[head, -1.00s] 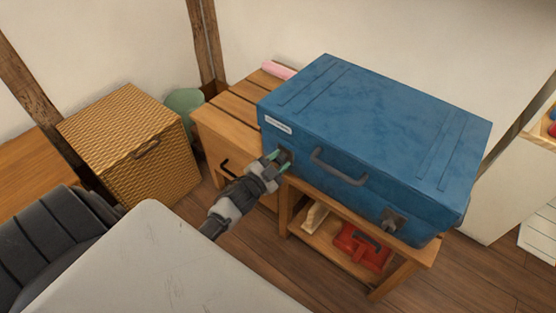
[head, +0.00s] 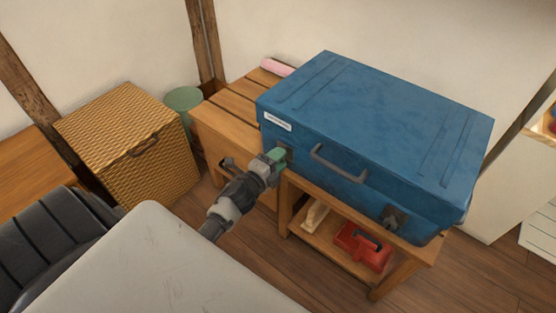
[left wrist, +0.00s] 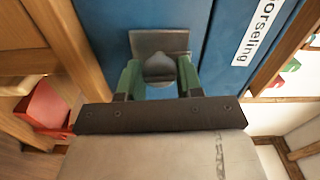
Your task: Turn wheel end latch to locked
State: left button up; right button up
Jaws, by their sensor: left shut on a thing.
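A blue case (head: 370,120) lies flat on a wooden bench, with a carry handle (head: 338,164) on its front. One grey latch (head: 288,151) is on the front at the left, below a white label (head: 277,121). A second latch (head: 394,217) is on the front near the right end. My left gripper (head: 276,158) is at the latch near the label. In the left wrist view its green fingers (left wrist: 158,78) are shut on this latch's knob, in front of its grey plate (left wrist: 160,41). I cannot tell which latch is the wheel end one. My right gripper is not in view.
The wooden bench (head: 233,103) has a lower shelf with a red toolbox (head: 364,247). A wicker box (head: 125,140) and a green bin (head: 184,99) stand to the left. A pink roll (head: 276,67) lies behind the case. Bare floor (head: 300,275) shows in front.

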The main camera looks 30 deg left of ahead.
pick_arm(q)
jog(key=shift+m, duration=0.5)
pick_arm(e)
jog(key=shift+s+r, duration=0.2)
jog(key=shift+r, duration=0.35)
pick_arm(q)
jog(key=o, duration=0.9)
jog(key=s, duration=1)
jog(key=shift+s+a+p, duration=0.4)
jog(key=shift+p, duration=0.05)
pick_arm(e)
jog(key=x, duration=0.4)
